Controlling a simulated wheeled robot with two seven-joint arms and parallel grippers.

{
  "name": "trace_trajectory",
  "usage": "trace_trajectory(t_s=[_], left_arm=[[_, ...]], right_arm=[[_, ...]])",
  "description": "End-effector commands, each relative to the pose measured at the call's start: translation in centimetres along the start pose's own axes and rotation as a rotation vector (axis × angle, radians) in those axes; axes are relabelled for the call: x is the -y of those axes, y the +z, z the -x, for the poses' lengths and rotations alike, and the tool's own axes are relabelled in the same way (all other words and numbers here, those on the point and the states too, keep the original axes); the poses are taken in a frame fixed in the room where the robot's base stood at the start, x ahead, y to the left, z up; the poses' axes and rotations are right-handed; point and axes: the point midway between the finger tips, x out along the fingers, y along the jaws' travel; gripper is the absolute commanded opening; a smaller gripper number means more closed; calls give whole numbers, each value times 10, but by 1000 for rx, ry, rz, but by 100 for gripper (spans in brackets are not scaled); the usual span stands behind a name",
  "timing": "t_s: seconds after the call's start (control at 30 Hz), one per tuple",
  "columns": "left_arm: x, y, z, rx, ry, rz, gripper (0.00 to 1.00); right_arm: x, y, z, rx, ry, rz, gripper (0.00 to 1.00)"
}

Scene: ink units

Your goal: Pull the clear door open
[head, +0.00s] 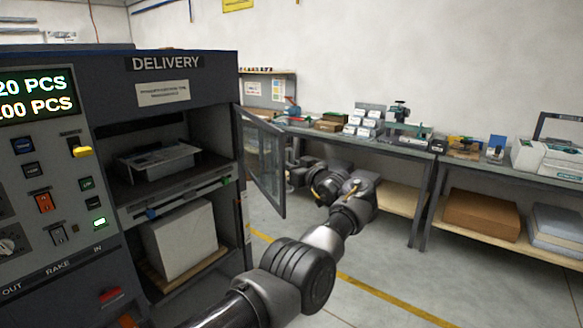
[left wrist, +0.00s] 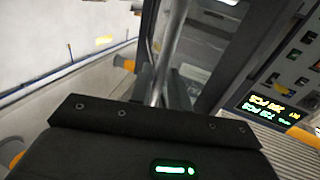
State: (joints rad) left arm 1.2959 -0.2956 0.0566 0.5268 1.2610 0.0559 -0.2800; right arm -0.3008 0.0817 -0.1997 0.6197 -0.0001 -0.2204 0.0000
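The clear door (head: 263,160) has a dark frame and a see-through pane. It stands swung out from the right side of the DELIVERY cabinet (head: 185,95), and the bay's front is uncovered. My left gripper (head: 293,178) is at the door's outer face, near its free edge, and the door partly hides its fingers in the head view. In the left wrist view, a metal bar handle (left wrist: 170,50) runs between the fingers of my left gripper (left wrist: 160,88), which look closed on it. My right gripper is not in view.
Inside the cabinet are a grey tray (head: 160,160) and a white block (head: 180,240) below. A control panel (head: 45,190) is at the left. Workbenches (head: 400,150) with boxes and tools line the back wall. The floor right of my arm is clear.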

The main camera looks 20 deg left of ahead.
Motion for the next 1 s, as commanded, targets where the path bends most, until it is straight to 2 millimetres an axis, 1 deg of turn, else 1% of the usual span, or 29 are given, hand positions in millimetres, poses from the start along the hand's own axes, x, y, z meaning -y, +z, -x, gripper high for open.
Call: trace_trajectory(t_s=[0.33,0.47,0.57,0.8,0.83,0.87,1.0], left_arm=[[-1,3,2,3,1,-3,25],[0,4,11,2,0,-2,25],[-1,5,26,4,3,0,25],[0,5,81,3,2,0,25],[0,0,84,4,0,-1,25],[0,-6,84,4,-1,-6,25],[-1,-7,89,5,-1,-8,25]], right_arm=[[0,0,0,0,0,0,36],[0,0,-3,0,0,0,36],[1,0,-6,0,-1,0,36],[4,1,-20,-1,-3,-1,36],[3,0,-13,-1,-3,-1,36],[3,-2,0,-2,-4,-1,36],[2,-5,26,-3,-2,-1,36]])
